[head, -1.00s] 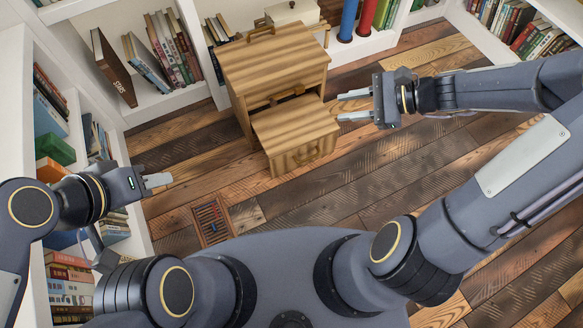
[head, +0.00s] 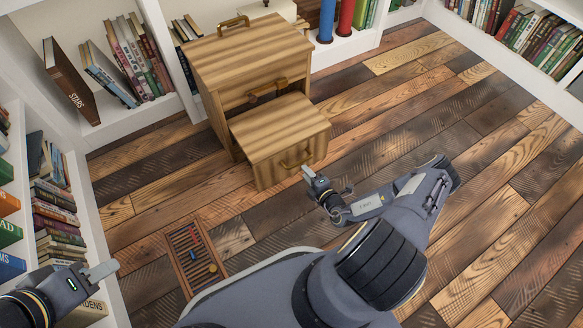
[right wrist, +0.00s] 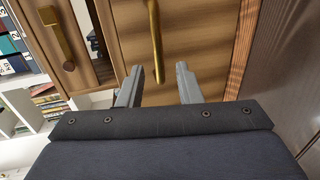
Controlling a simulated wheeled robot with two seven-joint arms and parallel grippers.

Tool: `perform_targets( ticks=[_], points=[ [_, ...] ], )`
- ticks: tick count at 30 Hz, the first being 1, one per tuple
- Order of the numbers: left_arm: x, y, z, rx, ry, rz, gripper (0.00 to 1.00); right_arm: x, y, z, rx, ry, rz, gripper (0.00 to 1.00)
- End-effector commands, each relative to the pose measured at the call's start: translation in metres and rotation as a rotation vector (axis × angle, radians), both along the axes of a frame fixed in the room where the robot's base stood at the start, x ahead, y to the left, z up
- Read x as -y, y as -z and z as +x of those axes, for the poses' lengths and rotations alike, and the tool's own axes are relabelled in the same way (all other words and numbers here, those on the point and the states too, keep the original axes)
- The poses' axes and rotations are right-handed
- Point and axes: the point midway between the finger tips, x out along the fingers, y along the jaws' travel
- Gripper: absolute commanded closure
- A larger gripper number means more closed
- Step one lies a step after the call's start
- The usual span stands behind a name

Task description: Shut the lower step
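The wooden step cabinet (head: 245,55) stands on the plank floor against the shelves. Its lower step (head: 282,140) is a box standing out from the front, with a brass handle (head: 297,160) on its front face. In the right wrist view the front of the lower step (right wrist: 195,35) and its handle (right wrist: 155,45) are ahead of the fingers. My right gripper (head: 308,174) is just in front of this face; in the right wrist view it is open and empty (right wrist: 160,85). My left gripper (head: 103,271) is at the lower left, away from the cabinet; its opening is unclear.
Another brass handle (head: 268,90) is on the cabinet's upper part, above the lower step. A framed abacus-like toy (head: 195,258) lies on the floor to the left. Bookshelves (head: 125,112) line the left and back. The floor (head: 430,110) to the right is clear.

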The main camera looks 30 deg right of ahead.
Motion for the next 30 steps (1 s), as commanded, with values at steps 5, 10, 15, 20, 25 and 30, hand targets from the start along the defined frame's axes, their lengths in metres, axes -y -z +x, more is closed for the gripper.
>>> perform_targets(
  ticks=[5, 10, 15, 20, 25, 30],
  points=[
    [0.000, 0.015, 0.000, 0.000, 0.000, 0.000, 0.64, -0.003, 0.008, 0.029, 0.003, -0.006, -0.004, 0.68],
    [0.000, 0.025, 0.000, 0.000, 0.000, 0.000, 0.64, -0.006, 0.013, 0.054, 0.003, -0.007, -0.004, 0.68],
    [0.000, 0.030, 0.000, 0.000, 0.000, 0.000, 0.64, -0.006, 0.013, 0.067, 0.002, -0.007, -0.004, 0.68],
    [0.000, 0.029, 0.000, 0.000, 0.000, 0.000, 0.64, -0.006, 0.013, 0.069, 0.002, -0.006, -0.005, 0.68],
    [0.000, 0.029, 0.000, 0.000, 0.000, 0.000, 0.64, -0.006, 0.012, 0.069, 0.002, -0.007, -0.004, 0.73],
    [0.000, 0.029, 0.000, 0.000, 0.000, 0.000, 0.64, -0.007, 0.012, 0.068, 0.002, -0.007, -0.004, 0.96]
  ],
)
